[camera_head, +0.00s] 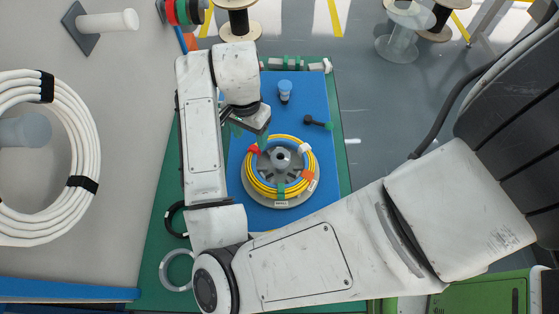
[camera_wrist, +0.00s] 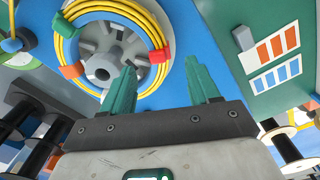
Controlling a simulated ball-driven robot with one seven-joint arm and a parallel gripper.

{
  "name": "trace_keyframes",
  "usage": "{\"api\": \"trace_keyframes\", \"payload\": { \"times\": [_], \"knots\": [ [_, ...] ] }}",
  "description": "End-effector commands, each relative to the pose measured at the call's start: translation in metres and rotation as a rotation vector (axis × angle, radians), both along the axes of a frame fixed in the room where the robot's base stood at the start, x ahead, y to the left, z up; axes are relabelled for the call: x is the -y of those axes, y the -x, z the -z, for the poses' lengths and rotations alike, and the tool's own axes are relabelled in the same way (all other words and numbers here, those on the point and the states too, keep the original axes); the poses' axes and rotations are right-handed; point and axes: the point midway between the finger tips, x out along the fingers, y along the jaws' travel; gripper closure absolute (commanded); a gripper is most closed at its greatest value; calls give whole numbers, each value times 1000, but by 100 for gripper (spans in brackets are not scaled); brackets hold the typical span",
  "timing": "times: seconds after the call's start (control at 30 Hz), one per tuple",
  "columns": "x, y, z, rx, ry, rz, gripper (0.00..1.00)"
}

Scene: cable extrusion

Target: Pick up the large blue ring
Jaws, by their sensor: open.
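A coil of yellow cable (camera_head: 249,176) lies around a grey spoked hub (camera_head: 282,158) on the blue panel (camera_head: 310,95). Red, white, orange and green clips sit on the coil. In the wrist view the yellow coil (camera_wrist: 70,50) and the hub (camera_wrist: 103,66) are just beyond the fingers. My gripper (camera_wrist: 163,78) is open, its two green fingers apart with nothing between them. In the head view my gripper (camera_head: 262,137) is at the coil's upper left edge.
A white cable coil (camera_head: 84,145) hangs at the left. A grey ring (camera_head: 168,270) and a black ring (camera_head: 176,220) lie at the lower left.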

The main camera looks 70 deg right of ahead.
Motion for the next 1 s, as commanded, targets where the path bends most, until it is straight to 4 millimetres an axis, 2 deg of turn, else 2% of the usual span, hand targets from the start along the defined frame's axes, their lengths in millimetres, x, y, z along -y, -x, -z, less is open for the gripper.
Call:
{"api": "trace_keyframes", "payload": {
  "times": [0.1,0.27,0.6,0.87,1.0],
  "knots": [
    [0,0,12,0,0,-2,39],
    [-1,0,21,0,1,-2,39],
    [-2,2,64,-2,1,-4,39],
    [-2,2,68,0,1,-3,39],
    [-2,2,68,0,1,-3,50]
  ]
}}
